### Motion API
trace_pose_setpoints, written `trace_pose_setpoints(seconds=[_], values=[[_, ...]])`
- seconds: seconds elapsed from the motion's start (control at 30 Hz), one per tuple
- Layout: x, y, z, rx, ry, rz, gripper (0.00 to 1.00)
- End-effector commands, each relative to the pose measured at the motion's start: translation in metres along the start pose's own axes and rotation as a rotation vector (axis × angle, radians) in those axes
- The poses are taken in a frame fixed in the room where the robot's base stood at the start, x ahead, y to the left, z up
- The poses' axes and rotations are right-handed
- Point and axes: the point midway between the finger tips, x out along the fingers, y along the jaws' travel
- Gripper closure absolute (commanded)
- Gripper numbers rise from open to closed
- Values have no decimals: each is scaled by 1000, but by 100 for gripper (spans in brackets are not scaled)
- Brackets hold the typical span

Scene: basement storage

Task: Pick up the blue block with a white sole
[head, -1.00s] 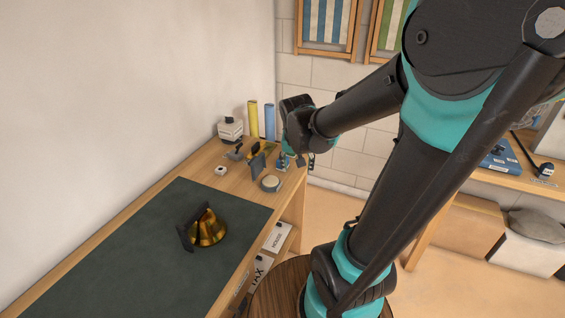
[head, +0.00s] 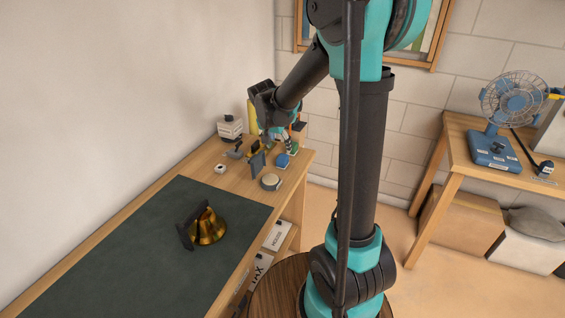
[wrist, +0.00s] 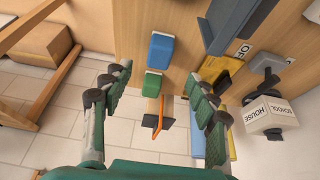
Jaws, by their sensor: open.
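The blue block with a white sole (wrist: 160,53) lies on the wooden table top near its edge in the wrist view. In the head view the blue block (head: 283,160) sits at the table's far right corner, just below my gripper (head: 280,138). In the wrist view my gripper (wrist: 159,74) is open and empty. Its two fingers stand wide apart, with the blue block ahead between their lines. A green block (wrist: 153,84) lies beside the blue one, nearer to my gripper.
An orange-handled tool (wrist: 158,124) lies near the green block. A dark grey upright piece (head: 257,166), a round pale-topped tin (head: 271,182) and a white house-shaped box (head: 230,127) stand around.

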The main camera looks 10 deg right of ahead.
Motion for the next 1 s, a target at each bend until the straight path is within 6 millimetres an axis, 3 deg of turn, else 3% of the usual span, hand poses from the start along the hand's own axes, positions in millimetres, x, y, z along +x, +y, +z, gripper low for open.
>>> trace_pose_setpoints(seconds=[0.2,0.53,0.8,1.0], values=[[35,0,0,1,0,0,41],[56,0,0,0,0,0,41],[89,0,-1,1,0,0,41],[101,0,-1,0,0,0,41]])
